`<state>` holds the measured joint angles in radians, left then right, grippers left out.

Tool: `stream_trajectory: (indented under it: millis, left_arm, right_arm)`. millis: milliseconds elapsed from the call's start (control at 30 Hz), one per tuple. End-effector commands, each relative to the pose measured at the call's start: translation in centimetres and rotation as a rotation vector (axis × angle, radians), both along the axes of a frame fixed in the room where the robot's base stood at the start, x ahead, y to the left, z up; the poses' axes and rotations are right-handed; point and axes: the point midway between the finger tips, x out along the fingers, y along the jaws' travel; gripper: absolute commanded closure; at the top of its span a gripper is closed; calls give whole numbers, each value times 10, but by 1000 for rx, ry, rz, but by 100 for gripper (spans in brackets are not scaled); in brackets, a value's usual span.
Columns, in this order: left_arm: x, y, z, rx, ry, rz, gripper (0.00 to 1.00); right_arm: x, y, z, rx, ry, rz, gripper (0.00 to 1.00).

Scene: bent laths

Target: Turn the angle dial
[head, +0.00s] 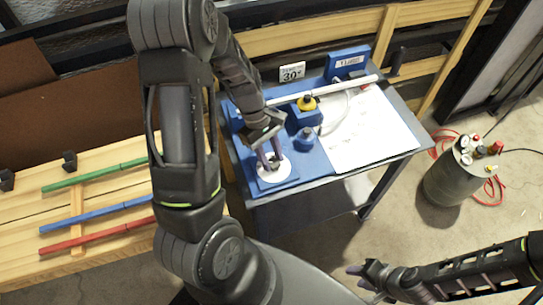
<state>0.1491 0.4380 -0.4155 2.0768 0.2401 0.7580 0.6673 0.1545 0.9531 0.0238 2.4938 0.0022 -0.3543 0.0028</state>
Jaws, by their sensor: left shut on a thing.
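The angle dial (272,181) is a white round disc on a blue block at the front left of the small blue table. My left gripper (269,160) points down over the dial, its fingers shut on the dial's middle. The fingers hide the part they grip, and the dial's markings are too small to read. A white sign reading 30° (292,72) stands behind the table. My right gripper (360,277) is at the lower right, away from the table and empty, its fingertips apart.
The blue table (330,180) also bears a blue button box with a yellow knob (307,103), a white tube (340,90) and a white sheet (372,130). Green (95,175), blue (95,214) and red (95,235) laths lie on the wooden bench. A grey tank (453,178) stands right.

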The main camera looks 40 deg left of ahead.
Motion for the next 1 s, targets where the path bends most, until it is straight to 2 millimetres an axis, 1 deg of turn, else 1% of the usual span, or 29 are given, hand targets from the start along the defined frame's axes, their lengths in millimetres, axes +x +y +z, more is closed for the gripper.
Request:
stream_trajectory:
  millis: [67,100,333,567,667,767,1000]
  left_arm:
    - [0,0,0,0,0,2,100]
    - [0,0,0,0,0,1,63]
    - [0,0,0,0,0,0,45]
    - [0,0,0,0,1,-1,45]
    - [1,1,3,0,0,-1,45]
    - [2,5,11,0,-3,-1,45]
    - [5,19,47,0,-5,0,45]
  right_arm:
    - [0,0,0,0,0,0,64]
    - [0,0,0,0,0,0,64]
    - [0,0,0,0,0,0,64]
    - [0,0,0,0,0,0,64]
    - [0,0,0,0,0,0,64]
    - [0,0,0,0,0,0,64]
    - [0,0,-1,0,0,0,64]
